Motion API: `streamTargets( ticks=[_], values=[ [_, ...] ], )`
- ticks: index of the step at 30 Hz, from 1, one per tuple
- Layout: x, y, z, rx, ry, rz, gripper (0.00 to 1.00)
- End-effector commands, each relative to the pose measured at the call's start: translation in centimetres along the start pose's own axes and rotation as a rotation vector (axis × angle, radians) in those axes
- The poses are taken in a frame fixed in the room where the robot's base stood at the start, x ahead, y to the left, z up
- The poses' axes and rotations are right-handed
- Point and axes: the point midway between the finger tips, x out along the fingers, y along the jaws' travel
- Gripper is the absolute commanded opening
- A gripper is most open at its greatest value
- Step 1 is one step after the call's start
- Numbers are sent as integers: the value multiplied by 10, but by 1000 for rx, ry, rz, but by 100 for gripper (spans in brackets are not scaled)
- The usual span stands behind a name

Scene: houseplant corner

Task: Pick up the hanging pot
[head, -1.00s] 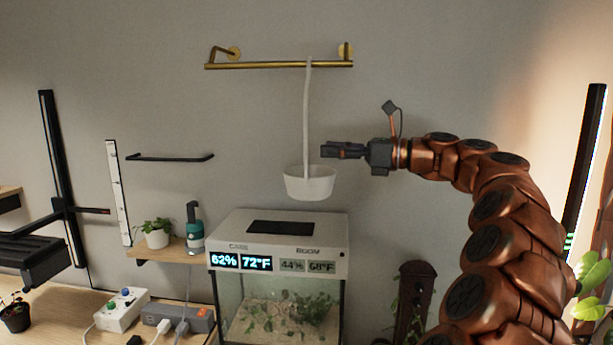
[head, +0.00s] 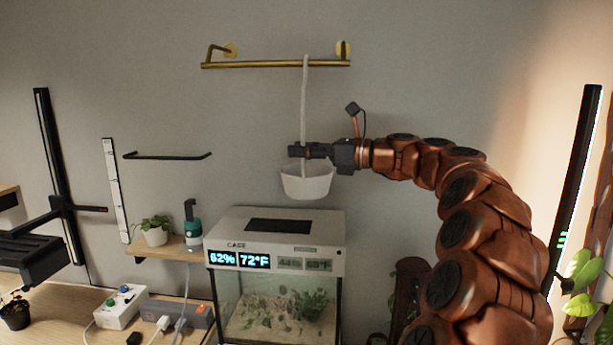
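The hanging pot (head: 307,183) is a white bowl-shaped pot with a long pale strap (head: 304,100) rising to a brass wall rail (head: 270,65). It hangs above the terrarium, against the grey wall. My gripper (head: 297,151) reaches in from the right, just above the pot's rim, with its fingers at the lower part of the strap. The strap passes behind or between the fingers; I cannot tell which. Whether the fingers are closed on it is too small to see.
A terrarium (head: 290,222) with a white lid and lit displays stands below the pot. A small shelf (head: 165,249) with a plant (head: 155,232) and a teal bottle (head: 193,228) is at left. A black wall bar (head: 167,156) juts out left of the pot. The wall between is clear.

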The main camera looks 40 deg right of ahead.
Motion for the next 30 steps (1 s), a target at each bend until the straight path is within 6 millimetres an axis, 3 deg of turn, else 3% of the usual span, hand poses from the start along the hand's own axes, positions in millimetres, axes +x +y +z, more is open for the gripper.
streamTargets(
  ticks=[9,30],
  values=[
    [0,0,0,0,0,1,0],
    [0,0,0,0,0,1,0]
  ],
)
